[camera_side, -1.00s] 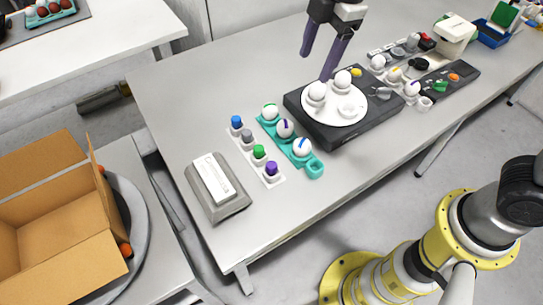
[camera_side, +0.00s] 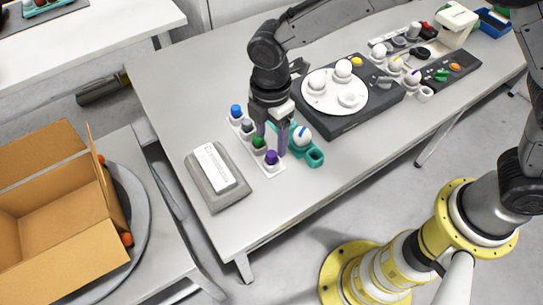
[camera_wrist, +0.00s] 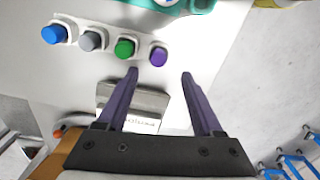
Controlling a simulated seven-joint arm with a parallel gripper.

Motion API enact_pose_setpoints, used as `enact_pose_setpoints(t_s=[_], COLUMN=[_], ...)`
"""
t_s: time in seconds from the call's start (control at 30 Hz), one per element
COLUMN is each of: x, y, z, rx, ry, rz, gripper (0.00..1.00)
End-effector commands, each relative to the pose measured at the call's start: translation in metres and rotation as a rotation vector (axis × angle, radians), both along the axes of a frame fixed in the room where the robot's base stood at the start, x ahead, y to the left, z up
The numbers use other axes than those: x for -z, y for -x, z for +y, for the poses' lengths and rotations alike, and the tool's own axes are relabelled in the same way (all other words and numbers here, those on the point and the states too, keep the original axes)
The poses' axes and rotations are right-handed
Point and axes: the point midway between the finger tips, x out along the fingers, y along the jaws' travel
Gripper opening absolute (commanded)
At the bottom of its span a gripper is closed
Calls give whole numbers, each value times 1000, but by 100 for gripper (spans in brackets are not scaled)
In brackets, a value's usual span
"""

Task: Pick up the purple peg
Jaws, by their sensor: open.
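The purple peg (camera_side: 271,157) stands upright at the front end of a white holder (camera_side: 271,170), which also holds a green, a grey and a blue peg. In the wrist view the purple peg (camera_wrist: 158,56) is at the right end of the row, beyond the fingertips and between their lines. My gripper (camera_side: 271,145) is open, its two purple fingers pointing down close to the green and purple pegs. In the wrist view my gripper (camera_wrist: 160,72) has nothing between its fingers. The side view does not show whether a finger touches a peg.
A teal egg tray (camera_side: 314,155) stands right beside the holder, partly hidden by my arm. A grey device (camera_side: 218,178) with a white label lies to the left. A black unit with a white round plate (camera_side: 333,108) carrying eggs stands behind right. The table's front edge is near.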

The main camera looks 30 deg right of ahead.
Motion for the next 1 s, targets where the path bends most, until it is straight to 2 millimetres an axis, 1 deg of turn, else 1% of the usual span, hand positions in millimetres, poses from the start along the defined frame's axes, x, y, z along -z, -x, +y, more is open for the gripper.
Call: enact_pose_setpoints(t_s=[0.17,0.3,0.43,0.53,0.73,0.77,0.8,0.87,1.0], x=[14,35,50,55,55,55,55,55,54], y=[-1,-3,-3,-3,-3,-3,-3,-3,-3], z=[-2,-4,-3,-3,-3,-3,-3,-3,-3], rx=[1,2,1,1,1,1,1,1,1], ry=[2,3,1,0,0,0,0,0,0], rz=[3,4,2,0,-1,-1,0,0,-1], gripper=[68,68,68,68,68,66,59,48,23])
